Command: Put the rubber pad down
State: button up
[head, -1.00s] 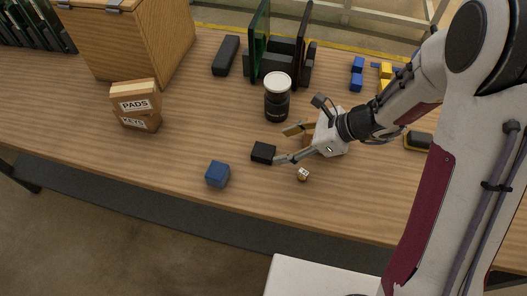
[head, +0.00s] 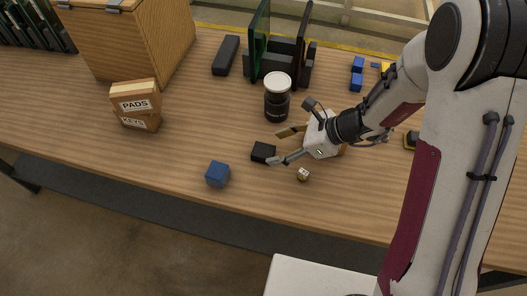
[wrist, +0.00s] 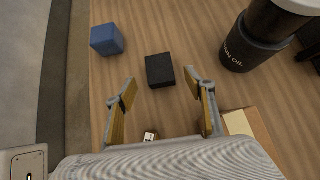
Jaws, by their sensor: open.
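The rubber pad appears to be the small black block (head: 262,152) lying flat on the wooden table; it also shows in the wrist view (wrist: 160,70). My gripper (head: 274,148) is open, low over the table on the right side of the black block. In the wrist view, its two wood-coloured fingers (wrist: 160,79) are spread wide, with their tips near the block's closer edge. The block lies ahead of and between the lines of the fingers, and nothing is held. Whether a fingertip touches it, I cannot tell.
A blue cube (head: 217,174) lies to the left of the black block. A dark jar with a white lid (head: 277,97) stands behind it. A small die-like cube (head: 303,174) is beside my gripper. Boxes labelled PADS and KEYS (head: 136,105) stand at left.

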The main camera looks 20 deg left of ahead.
aim_at(265, 151)
jog(key=shift+x, duration=2.6)
jog(key=c, duration=1.3)
jog(key=shift+r, duration=0.2)
jog(key=shift+r, duration=4.85)
